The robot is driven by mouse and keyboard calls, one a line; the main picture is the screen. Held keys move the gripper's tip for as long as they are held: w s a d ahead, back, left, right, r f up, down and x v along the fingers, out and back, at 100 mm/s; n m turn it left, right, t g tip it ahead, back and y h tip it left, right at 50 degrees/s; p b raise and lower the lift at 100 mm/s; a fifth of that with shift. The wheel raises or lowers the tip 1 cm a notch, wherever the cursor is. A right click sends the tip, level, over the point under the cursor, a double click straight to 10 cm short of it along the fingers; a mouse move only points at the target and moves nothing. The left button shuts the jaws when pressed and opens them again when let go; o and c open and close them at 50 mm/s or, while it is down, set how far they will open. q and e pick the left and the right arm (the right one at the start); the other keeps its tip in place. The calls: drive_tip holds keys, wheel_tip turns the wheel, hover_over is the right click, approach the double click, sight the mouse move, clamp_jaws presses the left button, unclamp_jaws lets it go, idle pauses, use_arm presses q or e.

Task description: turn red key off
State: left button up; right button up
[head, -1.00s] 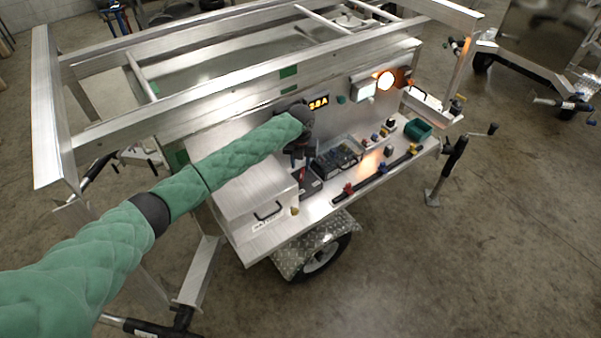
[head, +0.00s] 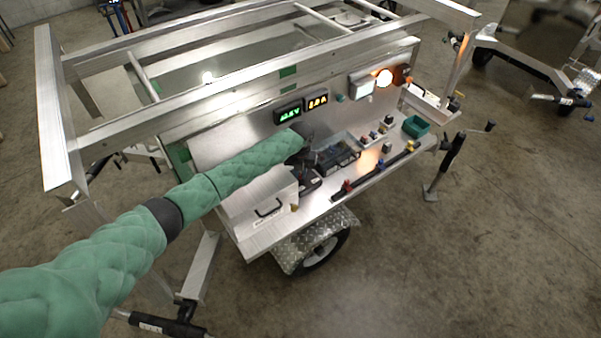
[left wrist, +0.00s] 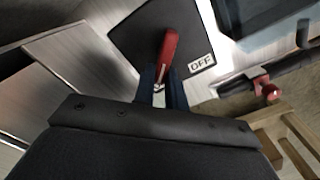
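The red key (left wrist: 168,50) stands on a dark plate (left wrist: 130,30) in the left wrist view. A white OFF label (left wrist: 201,64) is on the plate to the right of the key. My left gripper (left wrist: 161,82) is at the key, its two dark fingers apart with a pale gap between them. The key's near end is at the fingertips; I cannot tell whether they touch it. In the head view my left gripper (head: 306,158) is low over the dark plate (head: 308,183) and hides the key. My right gripper is not in view.
Lit displays (head: 302,106) are on the panel behind the gripper. A tray of dark items (head: 336,156), a rail with coloured knobs (head: 375,172) and a green bin (head: 416,127) lie to the right. A metal box with a handle (head: 268,208) is to the left.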

use_arm(q)
clamp_jaws()
